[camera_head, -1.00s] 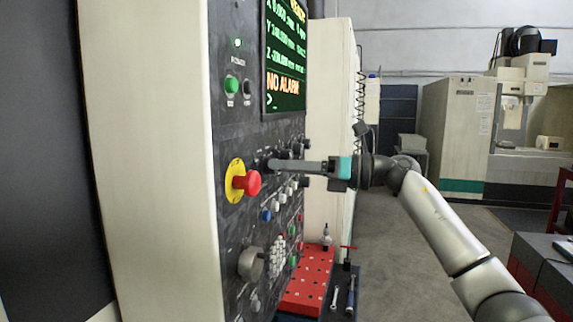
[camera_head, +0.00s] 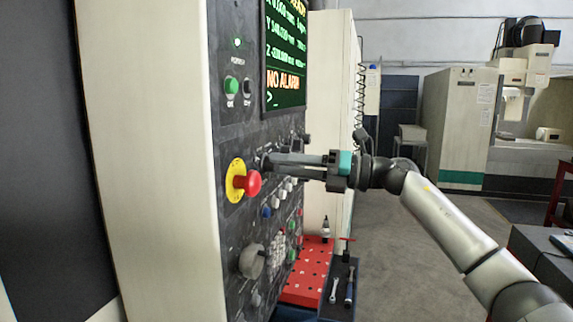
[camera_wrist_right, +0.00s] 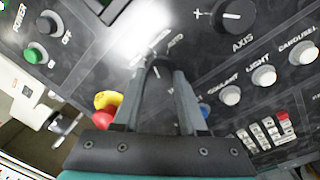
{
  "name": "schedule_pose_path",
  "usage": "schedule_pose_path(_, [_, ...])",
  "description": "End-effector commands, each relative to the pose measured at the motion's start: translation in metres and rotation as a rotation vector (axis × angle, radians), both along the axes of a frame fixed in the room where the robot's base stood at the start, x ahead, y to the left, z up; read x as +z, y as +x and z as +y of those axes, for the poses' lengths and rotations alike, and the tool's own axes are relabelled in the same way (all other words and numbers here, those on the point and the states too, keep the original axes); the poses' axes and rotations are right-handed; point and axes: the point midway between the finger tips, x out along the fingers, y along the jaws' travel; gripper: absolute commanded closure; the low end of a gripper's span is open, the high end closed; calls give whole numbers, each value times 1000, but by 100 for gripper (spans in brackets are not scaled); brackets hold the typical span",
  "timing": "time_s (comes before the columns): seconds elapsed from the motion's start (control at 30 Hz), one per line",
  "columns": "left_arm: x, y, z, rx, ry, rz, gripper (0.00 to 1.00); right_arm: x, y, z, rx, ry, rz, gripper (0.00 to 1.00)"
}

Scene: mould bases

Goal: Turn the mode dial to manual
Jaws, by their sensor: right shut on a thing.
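The mode dial (camera_wrist_right: 158,72) is a small black knob on the dark control panel (camera_head: 232,150). It shows in the right wrist view between my fingertips, with the word AUTO printed beside it. My right gripper (camera_head: 270,161) reaches in from the right and is shut on the dial, one finger on each side. In the head view the fingers mostly hide the dial. Where its pointer stands I cannot tell for sure. My left gripper is not in view.
A red emergency stop button (camera_head: 252,183) on a yellow disc sits just below left of my fingertips. The screen (camera_head: 285,60) above reads NO ALARM. Several buttons, an axis knob (camera_wrist_right: 232,15) and a larger grey knob (camera_head: 251,262) surround the dial. A red perforated plate (camera_head: 308,280) lies below.

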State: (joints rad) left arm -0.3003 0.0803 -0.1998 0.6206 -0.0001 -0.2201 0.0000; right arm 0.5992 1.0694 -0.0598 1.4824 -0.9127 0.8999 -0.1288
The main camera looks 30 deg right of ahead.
Motion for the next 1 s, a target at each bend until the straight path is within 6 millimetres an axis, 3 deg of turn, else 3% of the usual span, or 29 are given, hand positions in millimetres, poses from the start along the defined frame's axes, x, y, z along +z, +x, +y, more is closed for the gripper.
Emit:
schedule_pose_path(0.23, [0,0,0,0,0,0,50,0,0,0,-1,0,-1,100])
schedule_pose_path(0.27, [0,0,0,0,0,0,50,0,0,0,-1,0,-1,56])
schedule_pose_path(0.5, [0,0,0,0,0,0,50,0,0,0,-1,0,-1,29])
schedule_pose_path(0.83, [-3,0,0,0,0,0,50,-1,-2,-3,-1,-1,-1,29])
schedule_pose_path(1.0, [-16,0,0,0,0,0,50,-5,-18,-18,-2,-4,1,29])
